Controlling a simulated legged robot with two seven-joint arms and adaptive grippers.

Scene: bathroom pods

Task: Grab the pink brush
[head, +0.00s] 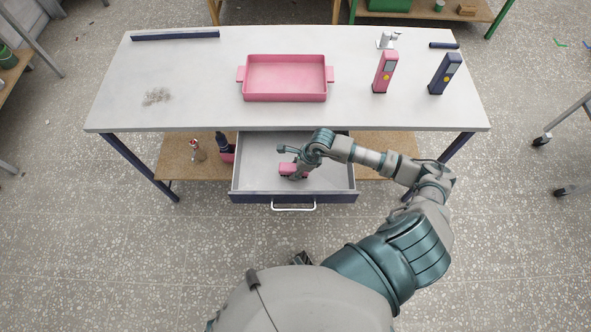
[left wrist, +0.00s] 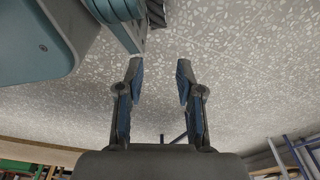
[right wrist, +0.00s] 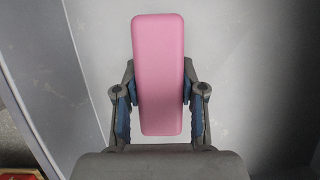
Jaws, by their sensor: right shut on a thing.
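The pink brush (head: 289,169) is in the open drawer (head: 343,180) under the table. In the right wrist view the pink brush (right wrist: 158,75) shows as a long pink block with rounded corners, between the fingers. My right gripper (head: 297,172) reaches down into the drawer and is shut on the brush, one finger on each side. The brush's underside is hidden, and I cannot tell whether it touches the drawer floor. My left gripper (left wrist: 160,85) is open and empty above the speckled floor.
The white table (head: 200,80) holds a pink tray (head: 285,98), a pink device (head: 385,72), a navy device (head: 444,73) and a grey pile of debris (head: 156,96). A lower wooden shelf (head: 175,160) carries bottles beside the drawer. The drawer handle (head: 293,207) faces me.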

